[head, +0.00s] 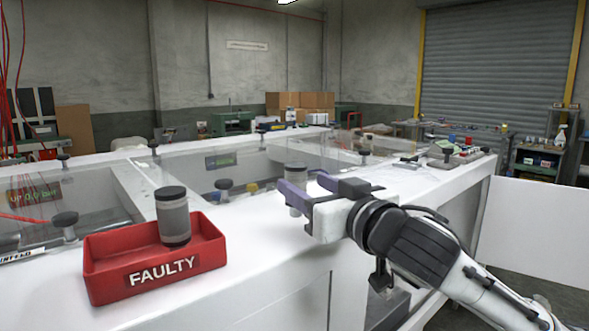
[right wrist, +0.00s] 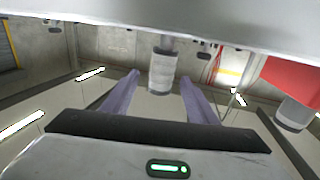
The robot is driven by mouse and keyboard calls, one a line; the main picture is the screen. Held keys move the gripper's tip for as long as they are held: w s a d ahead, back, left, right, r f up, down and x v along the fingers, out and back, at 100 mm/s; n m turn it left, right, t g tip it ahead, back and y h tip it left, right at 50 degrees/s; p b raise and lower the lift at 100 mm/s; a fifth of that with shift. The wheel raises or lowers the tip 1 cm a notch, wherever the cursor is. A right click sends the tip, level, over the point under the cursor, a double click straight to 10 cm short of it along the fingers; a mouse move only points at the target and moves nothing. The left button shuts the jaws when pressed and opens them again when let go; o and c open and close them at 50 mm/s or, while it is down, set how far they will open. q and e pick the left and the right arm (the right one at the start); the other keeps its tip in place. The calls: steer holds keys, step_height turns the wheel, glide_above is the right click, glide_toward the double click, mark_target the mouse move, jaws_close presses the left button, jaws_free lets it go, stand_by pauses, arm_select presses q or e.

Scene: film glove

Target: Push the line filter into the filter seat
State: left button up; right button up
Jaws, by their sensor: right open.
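A grey line filter (head: 296,172) stands upright at the white bench's edge, partly hidden by my right gripper (head: 302,184). In the right wrist view the same filter (right wrist: 162,72) appears upside down between the fingertips, with gaps at both sides. A narrower grey neck (right wrist: 168,43) joins it to the white surface; this may be the filter seat, and I cannot tell how deep the filter sits. My right gripper is open, its purple fingers astride the filter. My left gripper is not in view.
A red tray (head: 110,282) marked FAULTY holds another grey filter (head: 173,218) with a dark cap. Clear panels with dark knobs (head: 224,186) cover recesses in the white bench (head: 250,270). The bench top between the tray and my right gripper is clear.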

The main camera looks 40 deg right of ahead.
mark_target(288, 174)
steer(key=w, duration=0.2)
steer(key=shift+w+d, duration=0.2)
steer(key=shift+w, duration=0.15)
steer(key=w+p, duration=0.1)
steer(key=w, duration=0.1)
steer(key=w+p, duration=0.1)
steer(key=w, duration=0.2)
steer(key=shift+d+r, duration=0.15)
steer(key=shift+d, duration=0.05)
steer(key=shift+w, duration=0.15)
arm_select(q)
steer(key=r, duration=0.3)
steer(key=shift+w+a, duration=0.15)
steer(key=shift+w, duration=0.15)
arm_select(e)
steer(key=c, duration=1.1)
steer(key=shift+c, duration=0.2)
